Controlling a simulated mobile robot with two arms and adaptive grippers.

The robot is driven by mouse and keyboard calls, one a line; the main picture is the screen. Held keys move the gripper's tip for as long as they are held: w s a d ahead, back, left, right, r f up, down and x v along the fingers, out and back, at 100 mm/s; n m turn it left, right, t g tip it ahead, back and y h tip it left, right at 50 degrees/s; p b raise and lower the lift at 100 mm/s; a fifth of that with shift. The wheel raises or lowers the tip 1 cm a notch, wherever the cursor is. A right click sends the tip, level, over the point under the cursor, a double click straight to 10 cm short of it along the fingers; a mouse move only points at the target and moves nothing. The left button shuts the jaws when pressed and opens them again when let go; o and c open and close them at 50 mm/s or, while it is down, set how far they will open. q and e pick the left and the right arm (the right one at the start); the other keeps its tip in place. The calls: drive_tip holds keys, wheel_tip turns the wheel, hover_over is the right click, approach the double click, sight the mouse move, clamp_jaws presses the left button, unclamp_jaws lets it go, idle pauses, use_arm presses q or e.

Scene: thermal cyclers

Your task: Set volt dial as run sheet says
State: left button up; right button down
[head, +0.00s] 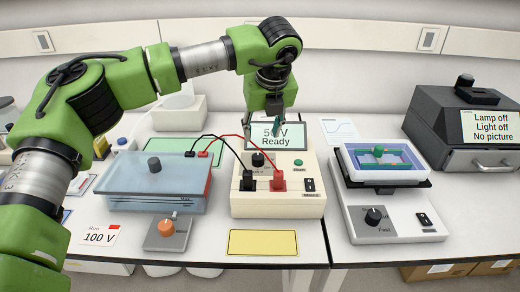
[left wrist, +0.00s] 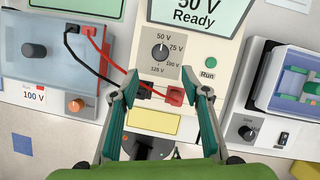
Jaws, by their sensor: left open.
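The cream power supply (head: 240,205) stands in the middle of the bench. Its screen (left wrist: 195,14) reads 50 V, Ready. The black volt dial (left wrist: 160,52) is on its sloped face, with marks 50, 75, 100 and 125 V; its pointer appears to point up at 50 V. The dial also shows in the head view (head: 258,159). The run sheet (head: 100,235) at left reads 100 V. My left gripper (head: 273,128) is open and empty above the supply, partly covering the screen. In the left wrist view its fingers (left wrist: 160,78) are spread below the dial, apart from it.
Red and black leads (head: 232,137) run from the gel tank (head: 150,190) to the supply's front plugs. The green Run button (left wrist: 210,62) is right of the dial. An orange knob (head: 166,228), a yellow card (head: 262,243), a rocker (head: 400,220) and a dark imager (head: 440,135) stand around.

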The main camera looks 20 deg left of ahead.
use_arm(q)
drive_tip(key=p, duration=0.2)
approach(258, 156)
drive_tip(key=shift+x, duration=1.1)
drive_tip(key=p+x, duration=0.1)
drive_tip(key=x, duration=0.3)
drive_tip(key=shift+w+a+f, duration=0.1)
drive_tip(key=shift+f, duration=0.2)
drive_tip(key=shift+w+f, duration=0.1)
drive_tip(key=shift+f, duration=0.3)
drive_tip(key=shift+a+f, duration=0.1)
drive_tip(key=shift+f, duration=0.15)
drive_tip(key=shift+w+f, duration=0.2)
drive_tip(key=c, duration=1.1)
use_arm(e)
drive_tip(key=s+r, duration=0.2)
drive_tip(key=r, duration=0.1)
drive_tip(key=shift+d+r, duration=0.15)
drive_tip(key=shift+r, duration=0.05)
